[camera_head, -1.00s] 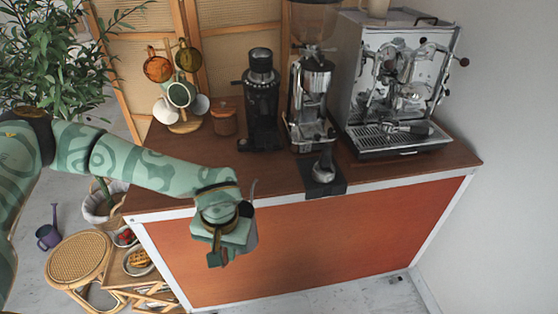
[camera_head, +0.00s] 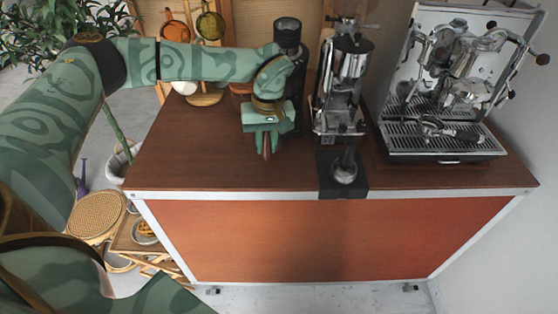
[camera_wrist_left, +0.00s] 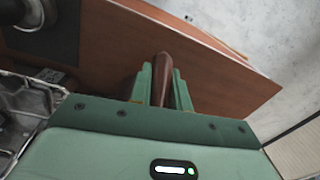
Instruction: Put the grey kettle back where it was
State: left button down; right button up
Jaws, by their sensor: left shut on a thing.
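My left gripper (camera_head: 266,146) is above the left part of the wooden counter top (camera_head: 200,150), in front of the black grinder. It is shut on a brown handle (camera_wrist_left: 162,78), which shows between its fingers in the left wrist view. I take this to be the grey kettle's handle. The kettle's grey body cannot be made out in either view now and seems hidden by the gripper. I cannot tell whether it touches the counter. My right gripper is not in view.
A black grinder (camera_head: 288,38), a silver grinder (camera_head: 345,80) and an espresso machine (camera_head: 450,80) stand along the back. A black mat with a tamper (camera_head: 344,168) lies at the front edge. The counter's front left is clear.

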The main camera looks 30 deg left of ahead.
pick_arm(q)
jog(key=f, duration=0.2)
jog(key=w+d+f+b, duration=0.1)
jog(key=f, duration=0.1)
jog(key=w+f, duration=0.1)
jog(key=f, duration=0.1)
jog(key=shift+w+d+f+b, duration=0.2)
jog(key=shift+d+f+b, duration=0.05)
jog(key=shift+b, duration=0.15)
jog(key=shift+r, duration=0.1)
jog(key=c, duration=1.3)
grip_release()
notch_tip(320, 180, up, 12)
jog(key=p, duration=0.2)
jog(key=shift+w+d+p, duration=0.2)
jog(key=shift+d+p, duration=0.15)
